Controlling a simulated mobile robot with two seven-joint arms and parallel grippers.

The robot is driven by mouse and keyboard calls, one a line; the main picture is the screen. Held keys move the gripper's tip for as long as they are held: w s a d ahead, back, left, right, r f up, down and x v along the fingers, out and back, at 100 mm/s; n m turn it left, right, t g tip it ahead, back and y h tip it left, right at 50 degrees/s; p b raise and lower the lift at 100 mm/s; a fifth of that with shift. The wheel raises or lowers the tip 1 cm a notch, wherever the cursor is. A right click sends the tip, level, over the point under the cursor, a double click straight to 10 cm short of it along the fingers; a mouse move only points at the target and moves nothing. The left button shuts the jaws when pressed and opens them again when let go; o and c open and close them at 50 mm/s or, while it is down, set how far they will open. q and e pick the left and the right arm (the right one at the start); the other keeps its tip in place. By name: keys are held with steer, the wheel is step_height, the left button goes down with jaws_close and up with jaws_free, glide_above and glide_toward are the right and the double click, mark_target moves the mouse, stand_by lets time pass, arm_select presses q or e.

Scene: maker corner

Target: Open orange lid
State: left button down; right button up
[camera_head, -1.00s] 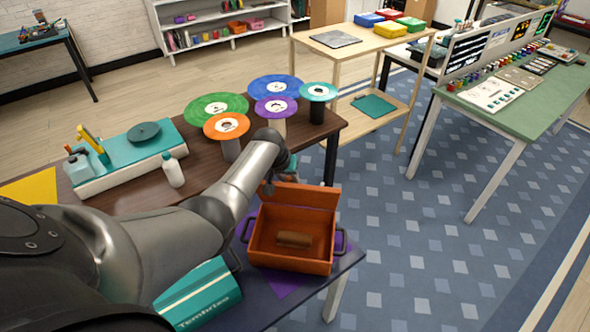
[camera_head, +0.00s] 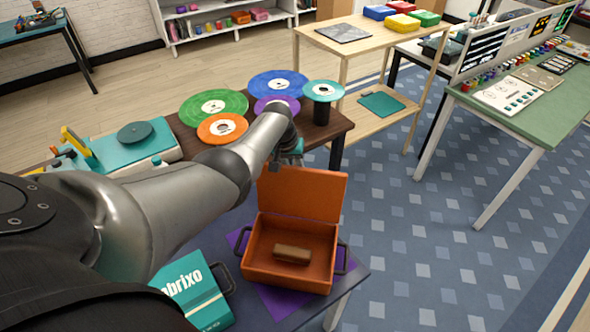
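The orange box (camera_head: 262,273) stands on the dark table at lower centre. Its orange lid (camera_head: 305,193) is raised to about upright at the far side, so the inside is exposed. A brown block (camera_head: 292,254) lies on the box floor. My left arm reaches in from the left, and its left gripper (camera_head: 289,160) is just behind the lid's upper left edge. Its fingertips are partly hidden, and I cannot tell whether they touch the lid or are open. My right gripper is not in view.
The box rests on a purple mat (camera_head: 270,300). A teal case (camera_head: 196,292) with lettering lies to its left. Colored discs, including a green disc (camera_head: 213,107), stand on the brown table behind.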

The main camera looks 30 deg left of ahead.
arm_select(q)
steer(key=shift+s+f, duration=0.15)
steer(key=shift+f, duration=0.1)
steer(key=c, duration=0.6)
jaws_free()
steer(key=shift+a, duration=0.15)
steer(key=shift+r, duration=0.1)
steer(key=shift+r+p, duration=0.4)
steer(key=shift+r, duration=0.05)
steer(key=p+v, duration=0.5)
steer(key=v, duration=0.7)
steer(key=shift+s+r, duration=0.1)
steer(key=shift+r, duration=0.25)
steer(key=shift+v, duration=0.75)
